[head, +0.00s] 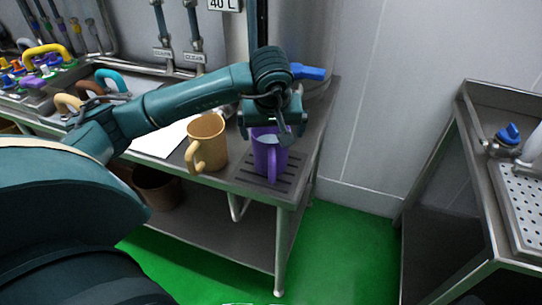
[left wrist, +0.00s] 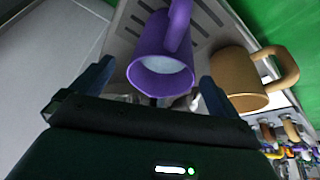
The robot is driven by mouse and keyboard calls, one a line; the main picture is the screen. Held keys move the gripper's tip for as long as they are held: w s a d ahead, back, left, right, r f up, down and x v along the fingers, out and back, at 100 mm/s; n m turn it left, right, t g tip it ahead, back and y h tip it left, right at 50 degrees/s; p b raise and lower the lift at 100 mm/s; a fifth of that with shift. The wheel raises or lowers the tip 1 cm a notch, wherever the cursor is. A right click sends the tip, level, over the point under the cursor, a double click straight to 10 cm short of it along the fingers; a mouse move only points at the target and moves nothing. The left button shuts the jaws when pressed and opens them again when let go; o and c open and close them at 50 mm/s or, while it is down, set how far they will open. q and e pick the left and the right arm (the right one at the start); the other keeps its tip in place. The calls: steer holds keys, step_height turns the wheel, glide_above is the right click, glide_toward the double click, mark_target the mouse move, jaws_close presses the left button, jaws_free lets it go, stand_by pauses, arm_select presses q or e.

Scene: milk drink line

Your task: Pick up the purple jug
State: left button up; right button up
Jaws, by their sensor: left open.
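The purple jug (head: 268,160) stands upright on a slotted drain grate near the right end of the steel table, with something pale inside. In the left wrist view the jug (left wrist: 163,62) has its mouth toward the camera and its handle pointing up and away. My left gripper (head: 272,125) is at the jug's top in the head view. In the left wrist view my left gripper (left wrist: 155,85) is open, one finger on each side of the jug's rim, with gaps visible. The far side of the jug is hidden. My right gripper is not in view.
A tan jug (head: 207,140) stands just left of the purple one; it also shows in the left wrist view (left wrist: 240,78). A blue-handled valve (head: 309,72) is behind my gripper. A steel sink unit (head: 525,215) stands at the right, across green floor (head: 350,245).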

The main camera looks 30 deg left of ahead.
mark_target(271, 140)
arm_select(q)
steer(key=shift+a+p+x, duration=0.1)
steer(key=shift+p+x, duration=0.2)
steer(key=shift+x, duration=1.25)
steer(key=shift+a+p+x, duration=0.15)
steer(key=shift+p+x, duration=0.15)
steer(key=shift+x, duration=1.2)
steer(key=shift+s, duration=0.1)
steer(key=shift+c, duration=0.2)
steer(key=c, duration=1.2)
steer(key=shift+r, duration=0.1)
steer(key=shift+c, duration=1.1)
